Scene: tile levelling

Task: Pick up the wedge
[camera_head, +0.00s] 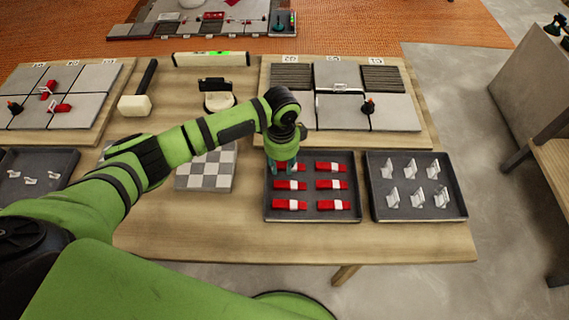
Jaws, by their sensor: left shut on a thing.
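Red wedges with pale parts lie in two columns in a dark tray (312,217). My left gripper (284,168) points down into the tray's back left corner. It is shut on the back left wedge (293,168), which the fingers mostly hide. I cannot tell whether this wedge is clear of the tray floor. The back right wedge (331,167), the middle left wedge (289,185) and others lie flat. My right gripper is not in view.
A tray of clear clips (459,212) stands to the right. Behind are a tile board (428,137) and a level (211,60). A white-headed mallet (134,105) and checkered board (206,172) lie left. Bare table (200,225) shows in front.

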